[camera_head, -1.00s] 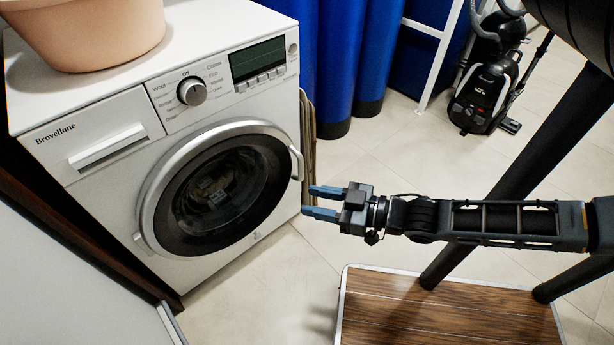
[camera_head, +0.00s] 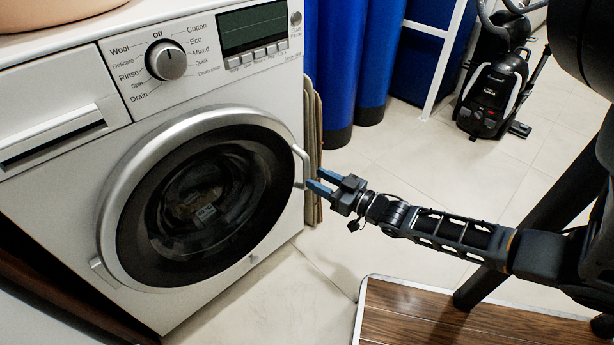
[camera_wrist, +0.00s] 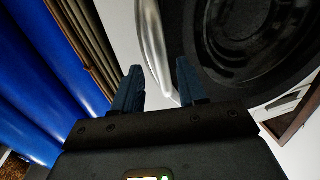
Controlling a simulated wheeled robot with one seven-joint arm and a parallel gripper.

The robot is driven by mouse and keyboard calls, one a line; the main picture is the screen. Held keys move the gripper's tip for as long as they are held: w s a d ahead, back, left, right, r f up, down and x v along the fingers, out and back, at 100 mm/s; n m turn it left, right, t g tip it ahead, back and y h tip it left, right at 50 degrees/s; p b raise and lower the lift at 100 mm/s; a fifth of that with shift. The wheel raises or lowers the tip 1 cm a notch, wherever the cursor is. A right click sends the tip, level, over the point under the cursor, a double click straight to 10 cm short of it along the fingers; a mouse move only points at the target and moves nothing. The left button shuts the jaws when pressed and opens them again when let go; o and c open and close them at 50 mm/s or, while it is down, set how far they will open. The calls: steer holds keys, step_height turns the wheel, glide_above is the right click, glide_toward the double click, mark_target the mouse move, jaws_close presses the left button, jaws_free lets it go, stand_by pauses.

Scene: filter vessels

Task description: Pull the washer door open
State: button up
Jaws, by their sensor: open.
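The washer (camera_head: 60,210) stands at the left in the head view, with its round door (camera_head: 115,190) shut and dark glass in the middle. The curved silver door handle (camera_head: 304,166) is on the door's right edge. My gripper (camera_head: 319,182) is open and empty, with its blue fingertips close to the handle at its right side. In the wrist view the fingers of my gripper (camera_wrist: 158,88) point at the door rim, and the silver handle (camera_wrist: 152,45) lies ahead, between the fingers' lines. I cannot tell whether the fingers touch it.
A folded brown item (camera_head: 313,150) leans beside the washer's right side. Blue cylinders (camera_head: 335,70) stand behind it. A black vacuum cleaner (camera_head: 492,98) is at the back right. A wooden-topped platform (camera_head: 430,320) is at the front. Tiled floor (camera_head: 420,165) between is clear.

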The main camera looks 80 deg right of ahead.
mark_target(307, 174)
steer(key=shift+b+x, duration=0.5)
steer(key=shift+x, duration=1.85)
jaws_close()
